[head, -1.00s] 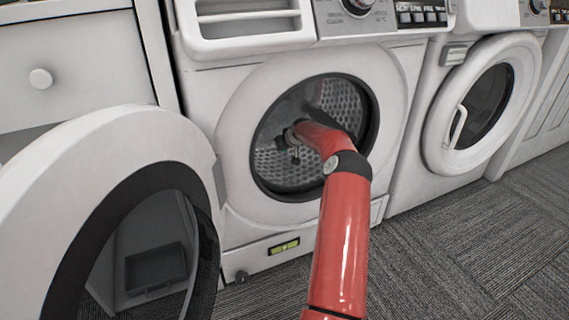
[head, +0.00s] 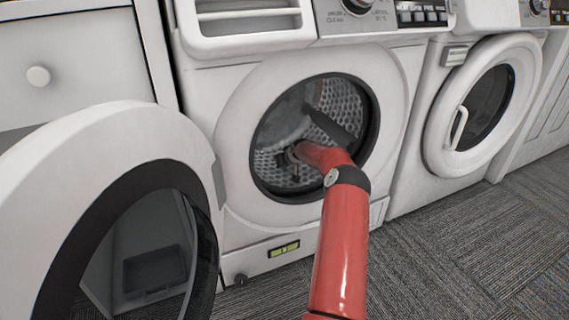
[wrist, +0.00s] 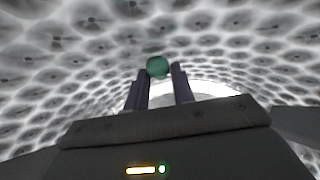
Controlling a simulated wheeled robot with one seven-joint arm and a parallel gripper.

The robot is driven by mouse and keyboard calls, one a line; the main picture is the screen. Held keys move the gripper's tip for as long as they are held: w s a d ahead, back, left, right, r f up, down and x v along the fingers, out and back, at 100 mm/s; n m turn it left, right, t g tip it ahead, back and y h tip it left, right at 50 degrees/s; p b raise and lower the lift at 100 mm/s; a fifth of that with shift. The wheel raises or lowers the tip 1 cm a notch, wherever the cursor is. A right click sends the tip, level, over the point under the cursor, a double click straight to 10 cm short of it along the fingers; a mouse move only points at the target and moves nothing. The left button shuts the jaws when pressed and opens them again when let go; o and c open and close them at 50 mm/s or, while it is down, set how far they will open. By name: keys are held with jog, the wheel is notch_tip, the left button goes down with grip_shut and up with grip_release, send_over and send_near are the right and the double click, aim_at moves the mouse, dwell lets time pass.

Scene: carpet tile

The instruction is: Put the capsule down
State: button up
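The capsule (wrist: 157,67) is a small green rounded thing at the fingertips in the wrist view. My gripper (wrist: 160,72) has its two dark fingers set apart, with the capsule at the gap between their tips. The capsule's edge meets the left fingertip and comes very close to the right one; I cannot tell whether they grip it. In the head view my gripper (head: 292,158) is inside the drum (head: 345,100) of the open washing machine, low and toward the left. The capsule cannot be made out there.
The open round door (head: 110,130) stands to the left of the drum opening. A second washer with a shut door (head: 440,130) stands at the right. The perforated drum wall (wrist: 60,70) surrounds my gripper. Carpet (head: 470,250) in front is clear.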

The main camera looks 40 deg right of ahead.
jog(key=o, duration=0.4)
jog(key=shift+r, duration=0.1)
jog(key=shift+r+p, duration=0.25)
jog(key=shift+p, duration=0.1)
jog(key=p+v, duration=0.1)
jog(key=v, duration=1)
jog(key=shift+s+r, duration=0.25)
jog(key=shift+s, duration=0.05)
